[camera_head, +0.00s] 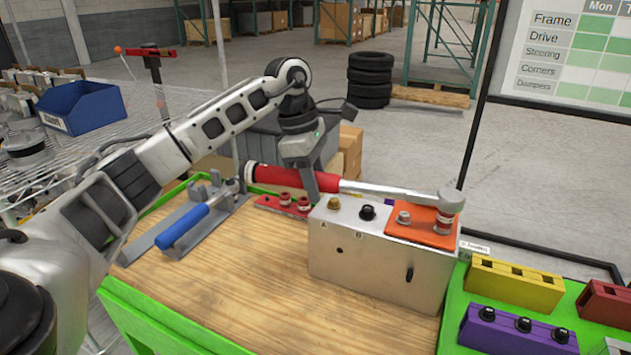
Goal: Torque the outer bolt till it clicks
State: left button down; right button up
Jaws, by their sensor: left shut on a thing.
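The torque wrench (375,188) has a red handle and a chrome shaft. My left gripper (314,186) is shut on its red handle, behind the metal fixture box (375,262). The wrench lies nearly level, with its head at the right over a red-banded socket (445,219). The socket stands at the right end of the orange plate (420,236) on the box. The bolt under the socket is hidden. A second, bare bolt (403,217) shows on the plate to the left. My right gripper is out of view.
A black knob (367,212) and a brass fitting (333,203) sit on the box top. A blue-handled tool (190,222) lies at the left. Yellow (513,285) and purple (515,335) blocks stand right. The wooden front is clear.

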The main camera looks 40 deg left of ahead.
pick_arm(q)
jog(key=shift+w+r+p, duration=0.1)
jog(key=shift+r+p, duration=0.4)
jog(key=shift+r, duration=0.35)
jog(key=shift+w+d+p+v, duration=0.1)
jog(key=shift+d+p+v, duration=0.05)
jog(key=shift+p+v, duration=0.6)
jog(key=shift+w+d+p+v, duration=0.1)
jog(key=shift+d+p+v, duration=0.1)
jog(key=shift+p+v, duration=0.5)
jog(key=shift+d+p+v, duration=0.15)
jog(key=shift+p+v, duration=0.45)
jog(key=shift+v, duration=0.3)
jog(key=shift+r, duration=0.1)
